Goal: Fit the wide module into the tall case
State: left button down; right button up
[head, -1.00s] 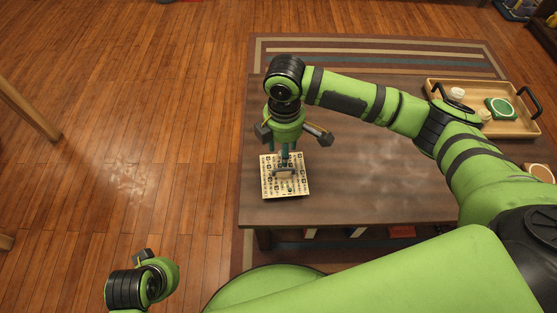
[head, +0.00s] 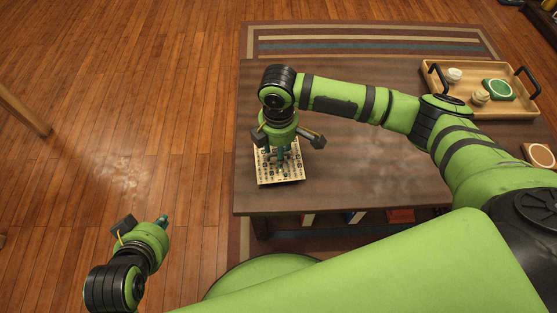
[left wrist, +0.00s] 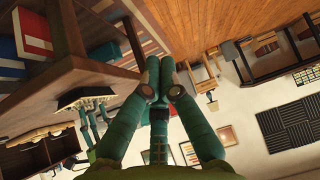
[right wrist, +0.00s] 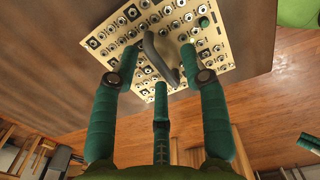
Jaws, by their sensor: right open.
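The wide module shows as a cream faceplate (head: 293,174) with rows of dark knobs or jacks and a grey bar handle (right wrist: 162,60). It lies flat near the left end of the table in the head view. My right gripper (head: 281,163) is just above it, pointing down. In the right wrist view its teal fingers (right wrist: 160,82) are spread apart around the handle, not closed on it. My left gripper (head: 162,220) hangs left of the table, empty. In the left wrist view its fingers (left wrist: 160,80) come together. I cannot make out the tall case.
The dark wooden table (head: 370,160) is bare in its middle. A wooden tray (head: 440,100) with black handles, small cups and a green coaster (head: 498,89) stands at its far right. A round-topped coaster (head: 540,155) lies near the right edge. Red and blue books fill a shelf beneath.

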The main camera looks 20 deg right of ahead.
grip_shut()
dwell(0.3)
